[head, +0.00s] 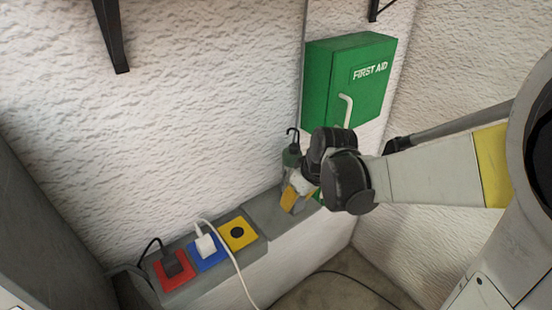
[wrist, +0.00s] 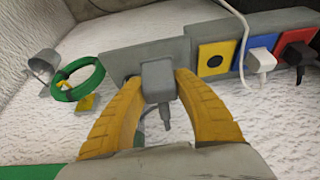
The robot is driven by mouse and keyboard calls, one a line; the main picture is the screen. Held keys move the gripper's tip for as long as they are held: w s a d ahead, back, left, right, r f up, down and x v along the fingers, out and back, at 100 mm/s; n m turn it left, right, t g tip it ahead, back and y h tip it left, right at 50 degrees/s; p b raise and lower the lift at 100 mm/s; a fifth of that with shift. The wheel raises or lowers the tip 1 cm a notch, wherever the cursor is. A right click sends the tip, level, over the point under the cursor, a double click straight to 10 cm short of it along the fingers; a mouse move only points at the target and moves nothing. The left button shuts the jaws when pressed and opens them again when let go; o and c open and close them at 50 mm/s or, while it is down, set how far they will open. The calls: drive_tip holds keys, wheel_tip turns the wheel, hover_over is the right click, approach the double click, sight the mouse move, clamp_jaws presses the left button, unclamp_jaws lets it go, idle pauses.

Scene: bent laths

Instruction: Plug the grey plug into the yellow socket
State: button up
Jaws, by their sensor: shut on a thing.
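The yellow socket (head: 238,233) is a square plate with a dark round hole, at the right end of the row of sockets in the head view. It also shows in the wrist view (wrist: 215,57), to the right of my gripper, with nothing in it. My gripper (wrist: 158,84) is shut on the grey plug (wrist: 158,78), with one yellow finger on each side and a short grey cord below. The plug is apart from the yellow socket. In the head view my gripper (head: 296,198) is up and right of the sockets; the plug cannot be made out there.
A white plug (head: 206,244) sits in the blue socket (head: 207,261), and a dark plug (head: 172,262) in the red socket (head: 164,281). The white cable (head: 236,262) loops beside the yellow socket. A green first aid box (head: 345,85) hangs behind my arm. A green ring (wrist: 78,80) lies left.

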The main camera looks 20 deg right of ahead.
drive_tip(key=p, duration=0.3)
hover_over(235, 229)
drive_tip(key=s, duration=0.1)
wheel_tip(235, 229, down, 3)
drive_tip(key=shift+s+d+f, duration=0.1)
drive_tip(key=shift+s+d, duration=0.05)
drive_tip(key=shift+s, duration=0.05)
drive_tip(key=shift+f, duration=0.1)
drive_tip(key=shift+f+b, duration=2.25)
drive_tip(key=shift+f, duration=0.6)
drive_tip(key=shift+b, duration=0.45)
drive_tip(key=shift+f+b, duration=0.55)
drive_tip(key=o, duration=1.1)
